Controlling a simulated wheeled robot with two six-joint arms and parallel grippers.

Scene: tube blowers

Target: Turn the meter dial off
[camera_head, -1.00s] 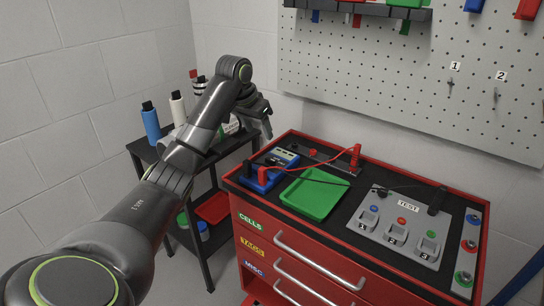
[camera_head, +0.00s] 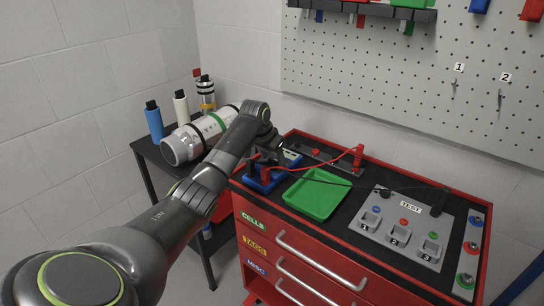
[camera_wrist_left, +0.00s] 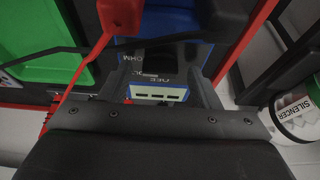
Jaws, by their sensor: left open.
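The blue meter (camera_head: 265,184) sits at the left end of the red cabinet's black top, mostly covered by my left gripper (camera_head: 272,156) in the head view. In the left wrist view, the meter (camera_wrist_left: 158,93) lies under the open, empty jaws of the left gripper (camera_wrist_left: 160,72). Its pale display faces the wrist, with OHM and other dark-panel lettering beyond it. The dial is not clearly distinguishable among the dark parts between the jaws, so its setting and any contact cannot be told. My right gripper is not in view.
A red lead runs from the meter past the green tray (camera_head: 316,193) to a red clamp (camera_head: 357,157). The grey TEST panel (camera_head: 407,228) is on the right. A pegboard (camera_head: 400,75) rises behind.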

